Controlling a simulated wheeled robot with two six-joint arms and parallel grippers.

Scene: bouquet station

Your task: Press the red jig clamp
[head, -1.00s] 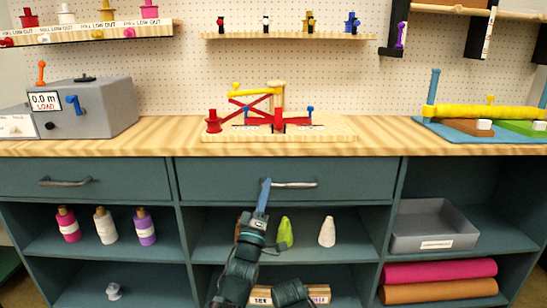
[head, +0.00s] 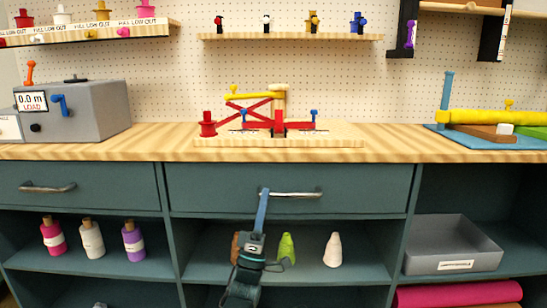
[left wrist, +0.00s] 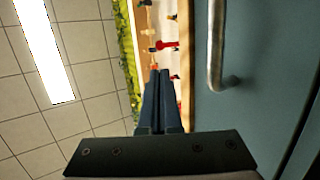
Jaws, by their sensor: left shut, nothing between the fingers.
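The jig stands on a pale wooden board (head: 340,139) on the bench top, with crossed red bars, a yellow arm (head: 250,95) and a short red upright (head: 279,126) at its front middle. A red knob-like piece (head: 208,126) stands at its left end. I cannot tell for sure which red part is the clamp. My left gripper (head: 264,192) is shut and empty, pointing up in front of the middle drawer, below the bench edge and apart from the jig. In the left wrist view its fingers (left wrist: 162,75) are together, with small red parts beyond them. My right gripper is not in view.
The middle drawer's handle (head: 291,194) is close to my left fingertips in the picture. The bench front edge (head: 300,156) lies between gripper and jig. A grey box (head: 98,112) stands left on the bench, a blue tray (head: 446,127) right.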

